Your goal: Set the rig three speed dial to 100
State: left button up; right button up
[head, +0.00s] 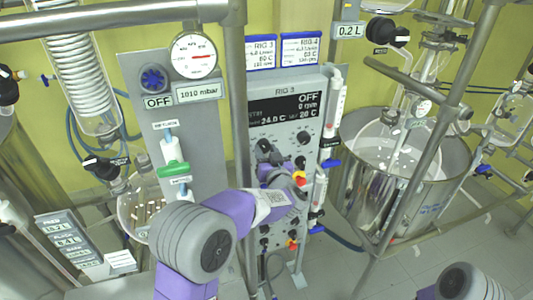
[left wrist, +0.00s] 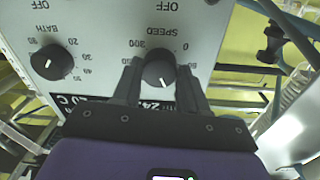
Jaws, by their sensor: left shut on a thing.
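The rig 3 control box (head: 285,120) stands in the middle of the head view. Its dark display reads OFF and 0 rpm, with temperatures below. The black speed dial (left wrist: 158,68) is between the two fingers of my left gripper (left wrist: 160,76), which is shut on it. The dial's white mark points down and slightly right in the left wrist view; 300 and 0 are printed above it on either side. In the head view my left gripper (head: 266,158) reaches the box from below and partly hides the dial. My right gripper is not in view.
The bath dial (left wrist: 52,62) is beside the speed dial, with clear panel between. A red-yellow knob (head: 299,179) is close to my left gripper. A steel post (head: 237,90) stands left of the box. A steel vessel (head: 365,205) is on the right.

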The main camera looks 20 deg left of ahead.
pick_arm(q)
jog(key=shift+f+n+b, duration=0.2)
jog(key=shift+n+b, duration=0.75)
jog(key=shift+n, duration=0.15)
jog(key=shift+r+n+b, duration=0.1)
jog(key=shift+n+b, duration=0.4)
jog(key=shift+n, duration=0.4)
jog(key=shift+r, duration=0.1)
jog(key=o, duration=1.1)
jog(key=shift+c, duration=0.2)
jog(key=shift+d, duration=0.15)
jog(key=v, duration=0.7)
jog(key=shift+s+b, duration=0.2)
jog(key=shift+b, duration=0.1)
